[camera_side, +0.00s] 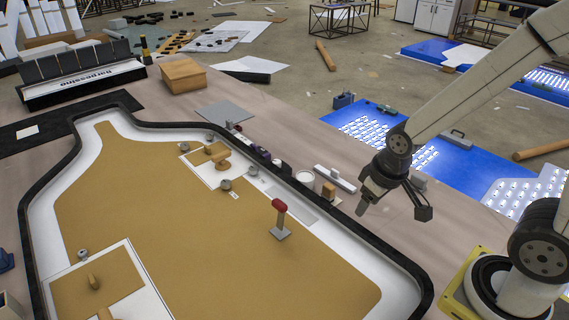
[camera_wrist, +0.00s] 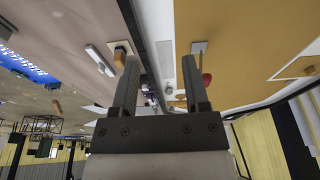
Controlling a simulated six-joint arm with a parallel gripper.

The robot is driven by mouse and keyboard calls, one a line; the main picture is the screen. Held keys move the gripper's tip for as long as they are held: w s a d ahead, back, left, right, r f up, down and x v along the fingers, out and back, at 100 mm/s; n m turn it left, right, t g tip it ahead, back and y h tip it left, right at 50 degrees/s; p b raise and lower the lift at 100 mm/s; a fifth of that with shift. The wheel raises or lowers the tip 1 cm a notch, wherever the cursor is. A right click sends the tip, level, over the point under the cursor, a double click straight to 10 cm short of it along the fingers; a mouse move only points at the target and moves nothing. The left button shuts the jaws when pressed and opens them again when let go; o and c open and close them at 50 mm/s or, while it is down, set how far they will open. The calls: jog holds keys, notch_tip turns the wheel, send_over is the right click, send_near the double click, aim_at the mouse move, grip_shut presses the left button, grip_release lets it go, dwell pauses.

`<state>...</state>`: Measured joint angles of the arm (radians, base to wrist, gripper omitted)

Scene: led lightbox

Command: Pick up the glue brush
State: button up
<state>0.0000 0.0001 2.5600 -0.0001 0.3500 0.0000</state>
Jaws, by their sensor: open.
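A tool with a red handle on a grey stem and flat grey foot (camera_side: 280,220) stands upright on the tan panel; I cannot tell for sure whether it is the glue brush. In the wrist view its red part (camera_wrist: 207,80) shows beside the right finger, partly hidden. A small wooden-topped piece (camera_side: 328,191) stands beside the panel's dark rim, another possible brush; it also shows by the left finger in the wrist view (camera_wrist: 121,51). My gripper (camera_side: 363,205) is open and empty, above the table to the right of both (camera_wrist: 159,62).
The black-rimmed sign frame (camera_side: 412,268) holds the tan panel (camera_side: 170,230). Along its rim stand a white cylinder (camera_side: 305,179) and a white bar (camera_side: 336,179). A wooden box (camera_side: 183,75) is at the back left. The panel's middle is clear.

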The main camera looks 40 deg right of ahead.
jog(key=o, duration=0.6)
jog(key=shift+c, duration=0.2)
